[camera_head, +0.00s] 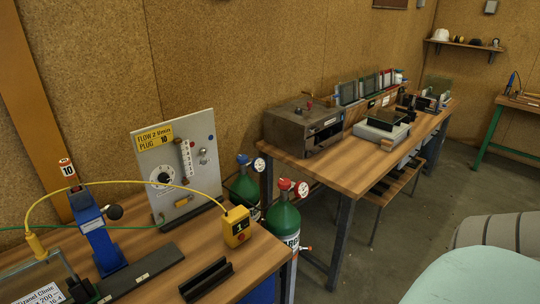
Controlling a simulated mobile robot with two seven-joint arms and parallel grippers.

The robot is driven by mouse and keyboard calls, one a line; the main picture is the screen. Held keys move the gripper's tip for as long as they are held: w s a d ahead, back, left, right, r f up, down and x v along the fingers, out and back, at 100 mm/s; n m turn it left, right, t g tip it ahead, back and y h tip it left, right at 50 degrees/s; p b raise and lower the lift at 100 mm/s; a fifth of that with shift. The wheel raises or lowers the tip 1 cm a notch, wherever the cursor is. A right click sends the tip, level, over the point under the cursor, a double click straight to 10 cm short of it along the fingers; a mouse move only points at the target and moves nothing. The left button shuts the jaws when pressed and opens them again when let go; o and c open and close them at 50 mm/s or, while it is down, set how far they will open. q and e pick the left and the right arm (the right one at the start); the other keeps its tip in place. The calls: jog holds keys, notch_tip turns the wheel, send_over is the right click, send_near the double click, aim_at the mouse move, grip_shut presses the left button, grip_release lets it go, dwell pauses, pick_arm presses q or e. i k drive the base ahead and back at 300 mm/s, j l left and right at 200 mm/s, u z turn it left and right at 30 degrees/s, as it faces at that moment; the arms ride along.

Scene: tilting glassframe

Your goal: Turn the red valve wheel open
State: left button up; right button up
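A red valve wheel (284,184) sits on top of a green gas cylinder (282,222), which stands on the floor beyond the right end of the near bench. A round gauge (301,189) with a red rim is just right of the wheel. Neither of my grippers shows in the head view.
The near bench (262,253) carries a grey flow panel (180,165), a blue stand (97,240), a yellow box (237,226) on a yellow cable and a black channel (206,279). A long workbench (346,181) runs behind. A pale green rounded surface (475,275) fills the lower right.

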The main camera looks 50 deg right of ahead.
aim_at(285, 183)
jog(key=z, duration=1.55)
